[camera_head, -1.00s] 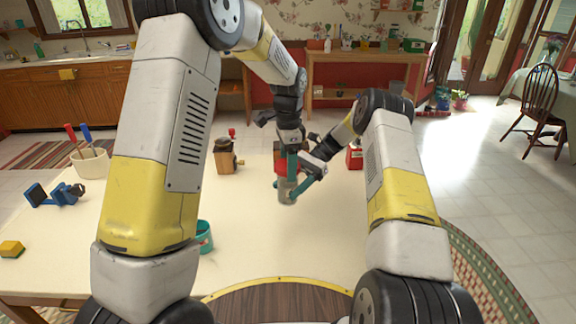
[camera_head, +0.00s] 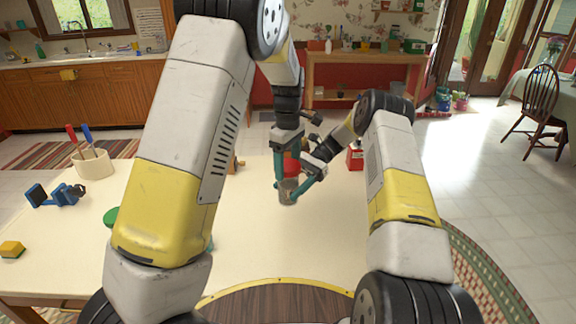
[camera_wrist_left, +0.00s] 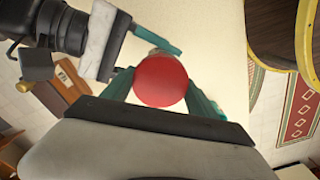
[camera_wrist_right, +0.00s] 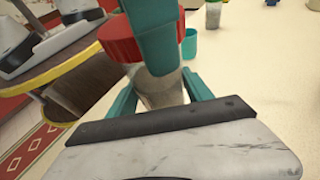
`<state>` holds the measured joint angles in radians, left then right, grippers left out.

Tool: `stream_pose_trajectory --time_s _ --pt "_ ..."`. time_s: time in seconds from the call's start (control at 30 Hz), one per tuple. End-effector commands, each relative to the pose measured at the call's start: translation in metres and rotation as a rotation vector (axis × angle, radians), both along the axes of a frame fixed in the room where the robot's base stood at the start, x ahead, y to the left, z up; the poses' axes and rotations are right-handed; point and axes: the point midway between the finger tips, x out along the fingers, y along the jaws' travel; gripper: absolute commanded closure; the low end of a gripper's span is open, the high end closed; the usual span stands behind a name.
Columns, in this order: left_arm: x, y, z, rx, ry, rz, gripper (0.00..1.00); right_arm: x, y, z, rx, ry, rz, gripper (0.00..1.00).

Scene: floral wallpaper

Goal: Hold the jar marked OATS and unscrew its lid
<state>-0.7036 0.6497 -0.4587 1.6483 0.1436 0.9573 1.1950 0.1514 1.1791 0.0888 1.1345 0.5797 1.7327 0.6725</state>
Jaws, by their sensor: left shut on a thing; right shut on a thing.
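The jar (camera_head: 288,187) stands upright on the table, clear-walled with pale contents and a red lid (camera_head: 291,168). I cannot read any marking on it. My left gripper (camera_head: 288,174) comes from above and is shut on the lid, which shows round between its teal fingers in the left wrist view (camera_wrist_left: 160,80). My right gripper (camera_head: 290,193) comes from the right and is shut on the jar's body, below the lid. In the right wrist view a left finger crosses in front of the lid (camera_wrist_right: 128,40). I cannot tell whether a gap separates lid and jar.
A red item (camera_head: 355,158) stands right of the jar. A teal cup (camera_wrist_right: 189,43) shows in the right wrist view. The table's front middle is clear.

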Motion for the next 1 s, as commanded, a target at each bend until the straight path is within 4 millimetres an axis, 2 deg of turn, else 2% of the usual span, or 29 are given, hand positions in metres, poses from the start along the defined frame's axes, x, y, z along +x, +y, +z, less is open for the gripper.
stream_pose_trajectory --time_s 0.07,0.67,1.0 --pt "0.0004 0.0008 0.0001 0.002 -0.001 0.069 0.81 -0.0002 -0.0003 -0.0003 -0.002 0.0 0.001 1.0" --pt "0.0006 0.0009 0.0003 0.001 -0.002 0.06 0.81 -0.0004 0.0002 0.0003 0.001 0.0 0.001 1.0" --pt "0.0011 0.0006 0.0094 0.0 -0.002 0.06 0.81 -0.0003 0.0002 0.0004 0.001 0.0 0.001 1.0"
